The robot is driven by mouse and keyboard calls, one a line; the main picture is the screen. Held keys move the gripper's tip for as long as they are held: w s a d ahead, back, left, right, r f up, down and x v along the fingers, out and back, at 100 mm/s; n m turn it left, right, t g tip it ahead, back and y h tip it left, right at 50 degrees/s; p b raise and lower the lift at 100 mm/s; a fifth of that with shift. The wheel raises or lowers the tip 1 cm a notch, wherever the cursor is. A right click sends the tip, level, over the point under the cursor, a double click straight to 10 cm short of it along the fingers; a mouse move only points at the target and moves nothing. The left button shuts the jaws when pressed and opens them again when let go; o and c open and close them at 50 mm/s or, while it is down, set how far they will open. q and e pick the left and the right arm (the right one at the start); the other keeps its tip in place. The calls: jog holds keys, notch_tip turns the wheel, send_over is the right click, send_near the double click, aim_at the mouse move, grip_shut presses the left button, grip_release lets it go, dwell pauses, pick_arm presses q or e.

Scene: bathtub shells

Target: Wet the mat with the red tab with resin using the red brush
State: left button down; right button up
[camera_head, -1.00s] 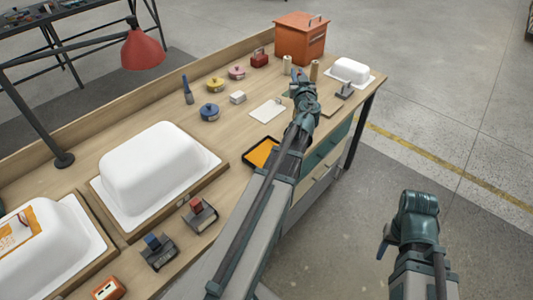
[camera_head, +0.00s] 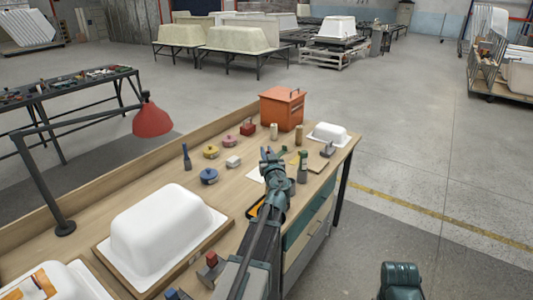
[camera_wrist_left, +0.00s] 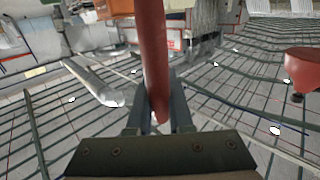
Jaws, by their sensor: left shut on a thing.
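My left gripper (camera_head: 267,153) is over the far right part of the workbench. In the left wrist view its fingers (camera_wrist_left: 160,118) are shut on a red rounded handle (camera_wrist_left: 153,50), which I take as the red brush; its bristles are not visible. A dark tray with orange inside (camera_head: 254,209) lies on the bench, partly hidden by my left arm. An orange patch (camera_head: 38,284) lies on the white shell at the lower left, cut off by the frame; I cannot make out a red tab.
A white shell (camera_head: 160,232) stands on a wooden board. Blue (camera_head: 209,176), yellow (camera_head: 211,152) and pink (camera_head: 229,140) pots stand behind. A red lamp (camera_head: 152,120) overhangs the bench's back edge. An orange box (camera_head: 282,108) stands at the far end.

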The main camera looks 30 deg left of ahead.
notch_tip(320, 180, down, 9)
jog(key=b, duration=0.9)
dwell(0.7)
notch_tip(320, 180, up, 7)
jog(key=p, duration=0.6)
jog(key=shift+f+p, duration=0.2)
jog(key=shift+p, duration=0.15)
dwell(0.4)
